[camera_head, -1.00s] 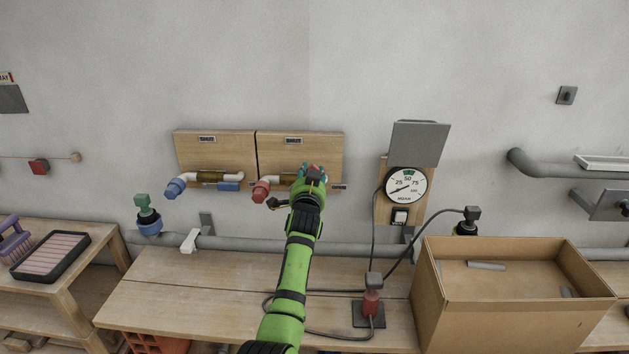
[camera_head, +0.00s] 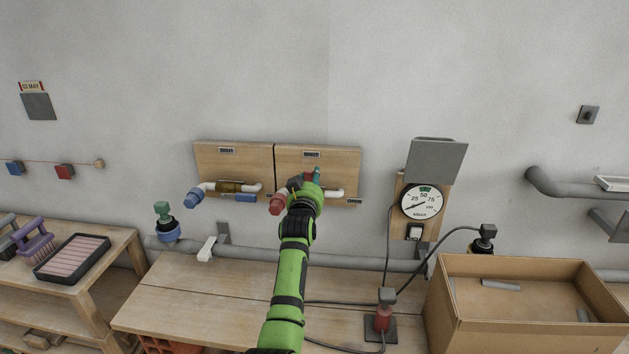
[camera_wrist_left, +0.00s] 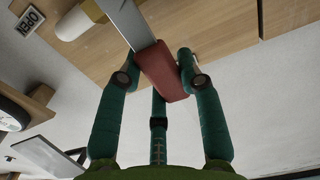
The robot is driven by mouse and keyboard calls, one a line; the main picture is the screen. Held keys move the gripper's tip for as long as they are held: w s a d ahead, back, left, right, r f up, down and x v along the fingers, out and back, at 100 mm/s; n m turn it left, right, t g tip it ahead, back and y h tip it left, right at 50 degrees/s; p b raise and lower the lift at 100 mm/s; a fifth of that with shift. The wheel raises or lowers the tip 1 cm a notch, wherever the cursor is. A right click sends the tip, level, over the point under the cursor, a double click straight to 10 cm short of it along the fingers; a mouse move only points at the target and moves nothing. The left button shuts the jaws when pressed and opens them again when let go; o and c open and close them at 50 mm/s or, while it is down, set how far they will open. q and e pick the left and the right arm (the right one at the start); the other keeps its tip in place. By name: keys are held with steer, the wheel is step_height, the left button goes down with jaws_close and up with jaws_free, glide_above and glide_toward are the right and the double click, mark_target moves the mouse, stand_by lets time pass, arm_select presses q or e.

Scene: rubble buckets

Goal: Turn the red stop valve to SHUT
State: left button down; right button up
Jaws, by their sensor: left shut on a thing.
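The red stop valve sits on the right wooden board (camera_head: 345,160) on the wall. Its red-gripped lever (camera_head: 309,177) shows only in part behind my left gripper (camera_head: 314,180). In the left wrist view, the teal fingers of my left gripper (camera_wrist_left: 160,75) are closed around the red grip (camera_wrist_left: 163,72), at the end of a flat metal bar (camera_wrist_left: 130,22). An OPEN label (camera_wrist_left: 28,20) is at upper left there. In the head view a small label plate (camera_head: 311,154) is above the lever and another (camera_head: 355,201) at lower right. The valve body is mostly hidden. My right gripper is not in view.
A similar board (camera_head: 235,160) to the left carries a blue-handled valve (camera_head: 245,198). A pressure gauge (camera_head: 422,201) is to the right. A bench (camera_head: 190,295), a cardboard box (camera_head: 535,320) and cables are below. The wall above the boards is clear.

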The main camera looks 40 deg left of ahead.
arm_select(q)
steer(key=shift+a+r+n, duration=0.1)
steer(key=shift+r+n, duration=0.1)
steer(key=shift+n, duration=0.1)
steer(key=c, duration=0.8)
jaws_free()
steer(key=shift+f, duration=0.1)
steer(key=v, duration=1.2)
steer(key=shift+f, duration=0.1)
